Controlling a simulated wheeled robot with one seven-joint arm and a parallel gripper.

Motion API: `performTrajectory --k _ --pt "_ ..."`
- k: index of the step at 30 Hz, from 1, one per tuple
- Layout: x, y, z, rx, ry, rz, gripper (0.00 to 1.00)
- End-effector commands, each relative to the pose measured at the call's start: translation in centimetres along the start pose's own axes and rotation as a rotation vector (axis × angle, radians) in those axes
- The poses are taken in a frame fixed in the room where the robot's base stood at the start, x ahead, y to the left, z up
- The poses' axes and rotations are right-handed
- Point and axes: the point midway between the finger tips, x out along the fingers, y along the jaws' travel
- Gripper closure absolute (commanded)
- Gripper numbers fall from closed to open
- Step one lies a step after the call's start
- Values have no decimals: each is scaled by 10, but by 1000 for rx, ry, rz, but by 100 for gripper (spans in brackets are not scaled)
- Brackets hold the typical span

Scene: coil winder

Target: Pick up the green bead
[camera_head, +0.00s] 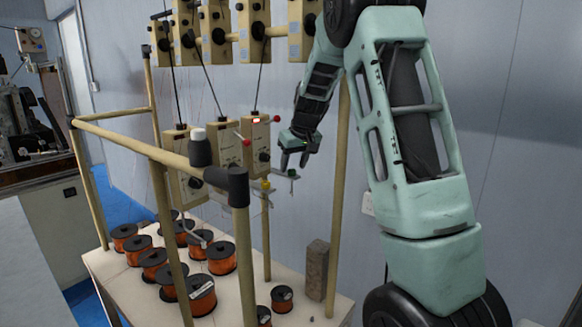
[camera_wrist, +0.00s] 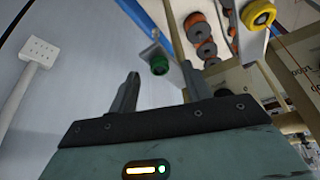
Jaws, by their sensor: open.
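The green bead (camera_head: 292,173) sits at the end of a thin grey metal bracket (camera_head: 284,177) on the winder, in the middle of the head view. In the wrist view the green bead (camera_wrist: 160,65) shows between and beyond my two fingertips, at the bracket's end (camera_wrist: 150,50). My gripper (camera_head: 294,161) is open and points down, just above the bead in the head view.
A yellow bead (camera_head: 265,185) is close by on the left; it also shows in the wrist view (camera_wrist: 258,14). Beige tensioner boxes (camera_head: 257,145) and yellowish frame posts (camera_head: 341,200) stand close around. Several copper wire spools (camera_head: 201,292) and a brown block (camera_head: 317,270) are on the table below.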

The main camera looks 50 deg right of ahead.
Motion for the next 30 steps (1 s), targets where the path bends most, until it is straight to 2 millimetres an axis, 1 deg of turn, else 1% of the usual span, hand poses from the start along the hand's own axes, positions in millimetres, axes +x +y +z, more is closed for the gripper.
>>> performTrajectory --k 4,11,12,14,15,16,30 --pt "12 0 0 1 0 1 51" --pt "14 0 0 0 1 1 51" --pt "14 0 0 0 1 1 62" --pt "14 0 0 0 1 1 79" --pt "13 0 0 0 1 1 90" --pt "13 0 0 0 1 1 99" --pt "11 0 -1 -1 2 0 100"
